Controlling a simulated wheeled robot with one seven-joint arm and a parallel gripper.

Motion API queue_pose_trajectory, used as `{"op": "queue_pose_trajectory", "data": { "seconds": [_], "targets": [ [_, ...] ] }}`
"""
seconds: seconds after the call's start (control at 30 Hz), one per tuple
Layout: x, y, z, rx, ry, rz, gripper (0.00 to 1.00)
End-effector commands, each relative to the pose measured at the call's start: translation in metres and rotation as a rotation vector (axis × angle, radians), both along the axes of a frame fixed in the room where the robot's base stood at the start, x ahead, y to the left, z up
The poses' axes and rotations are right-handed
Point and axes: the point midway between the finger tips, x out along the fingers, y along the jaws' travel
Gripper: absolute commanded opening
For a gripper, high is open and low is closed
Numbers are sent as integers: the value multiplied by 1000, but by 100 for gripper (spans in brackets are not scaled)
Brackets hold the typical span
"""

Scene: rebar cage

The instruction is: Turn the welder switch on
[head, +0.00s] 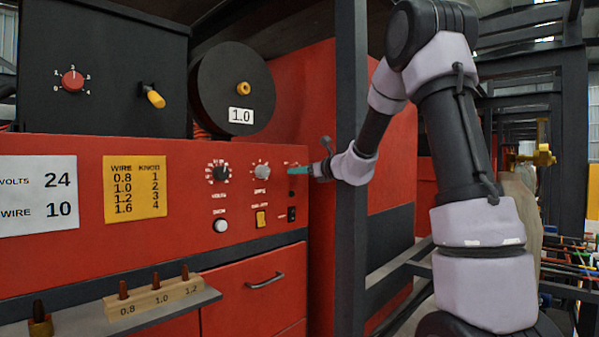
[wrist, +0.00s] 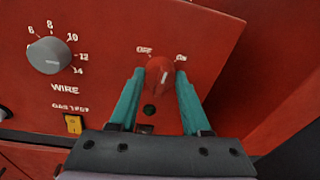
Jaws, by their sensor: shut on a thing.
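The welder switch is a red rotary knob (wrist: 159,68) on the red panel, with OFF lettered at its upper left and ON at its upper right. A short white mark on its face tilts slightly right of upright. My gripper (wrist: 160,75) is shut on the knob, one teal finger on each side. In the head view my gripper (head: 299,170) reaches the right end of the welder panel from the right, and its teal fingers hide the switch there.
A grey WIRE knob (wrist: 48,55) and a yellow rocker switch (wrist: 73,124) lie left of the switch. The black VOLTS knob (head: 220,173) is farther left. A dark upright post (head: 350,90) stands beside my forearm. A drawer handle (head: 266,281) is below.

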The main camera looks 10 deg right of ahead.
Motion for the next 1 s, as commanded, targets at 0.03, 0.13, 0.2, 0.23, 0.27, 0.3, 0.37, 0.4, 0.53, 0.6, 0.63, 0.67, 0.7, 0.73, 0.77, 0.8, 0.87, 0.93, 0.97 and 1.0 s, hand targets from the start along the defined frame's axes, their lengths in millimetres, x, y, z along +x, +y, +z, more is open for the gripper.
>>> {"op": "queue_pose_trajectory", "data": {
  "seconds": [0.03, 0.13, 0.2, 0.23, 0.27, 0.3, 0.37, 0.4, 0.53, 0.6, 0.63, 0.67, 0.7, 0.73, 0.77, 0.8, 0.87, 0.93, 0.97, 1.0],
  "targets": [
    [0, -1, 0, 33, 25, -2, 0],
    [0, -2, 0, 111, 82, -2, 0],
    [1, -2, 0, 163, 121, -1, 0],
    [1, -2, 0, 186, 137, -2, 0],
    [1, -2, 0, 209, 153, -2, 0],
    [1, -2, 0, 240, 176, -2, 0],
    [1, -2, 0, 283, 208, -2, 0],
    [1, -2, -1, 311, 229, -2, 0],
    [1, -3, -1, 397, 291, -3, 0],
    [1, -3, -1, 437, 320, -3, 0],
    [1, -3, -1, 453, 332, -2, 0],
    [1, -3, 0, 469, 343, -2, 0],
    [1, -3, 0, 488, 357, -2, 0],
    [1, -2, 0, 502, 366, -2, 0],
    [1, -2, 0, 514, 375, -1, 0],
    [1, -2, -1, 528, 386, -1, 0],
    [1, -2, -1, 547, 400, -1, 0],
    [1, -2, -1, 566, 413, -1, 0],
    [1, -2, -1, 572, 418, -2, 0],
    [1, -2, -1, 580, 423, -1, 0]
  ]
}}
